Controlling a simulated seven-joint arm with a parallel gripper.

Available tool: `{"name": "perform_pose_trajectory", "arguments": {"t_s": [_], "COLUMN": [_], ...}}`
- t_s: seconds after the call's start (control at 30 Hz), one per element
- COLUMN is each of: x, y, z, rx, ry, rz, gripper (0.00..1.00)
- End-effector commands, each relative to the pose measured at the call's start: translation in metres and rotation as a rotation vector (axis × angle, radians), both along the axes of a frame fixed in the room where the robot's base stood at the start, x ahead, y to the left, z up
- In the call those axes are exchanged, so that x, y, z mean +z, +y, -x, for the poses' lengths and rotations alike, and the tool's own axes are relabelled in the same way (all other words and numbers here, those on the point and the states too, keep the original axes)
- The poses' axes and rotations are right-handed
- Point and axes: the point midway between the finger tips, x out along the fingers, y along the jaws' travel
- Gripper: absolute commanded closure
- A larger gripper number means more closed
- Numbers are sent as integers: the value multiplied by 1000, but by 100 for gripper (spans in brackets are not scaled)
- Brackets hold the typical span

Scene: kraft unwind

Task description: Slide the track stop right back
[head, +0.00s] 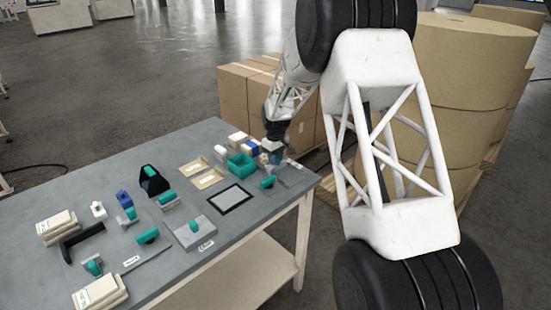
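My gripper (274,147) is small in the head view, pointing down over the far right part of the grey table (290,192). Its fingers are too small and dark to tell whether they are open or shut. A small blue-grey piece (275,158) shows right under or between the fingers; I cannot tell whether it is held. Just in front of it, a teal piece (267,183) sits on a low grey base near the table's right edge. Several similar teal pieces on grey bases lie around the table, and I cannot tell for certain which is the track stop.
A teal open box (241,166) stands just left of my gripper, with blue and cream blocks behind it. A black-rimmed frame (230,198) lies in front. Cardboard boxes (246,98) and large kraft rolls (465,110) stand beyond the table.

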Motion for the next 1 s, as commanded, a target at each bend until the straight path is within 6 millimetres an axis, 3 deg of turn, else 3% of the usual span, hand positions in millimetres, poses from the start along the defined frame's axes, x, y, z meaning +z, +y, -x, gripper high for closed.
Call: {"name": "perform_pose_trajectory", "arguments": {"t_s": [0.43, 1.0], "x": [0, 0], "y": [-6, -53], "z": [6, 53], "rx": [0, -1], "ry": [1, 1], "rz": [0, 1], "gripper": [100, 100]}}
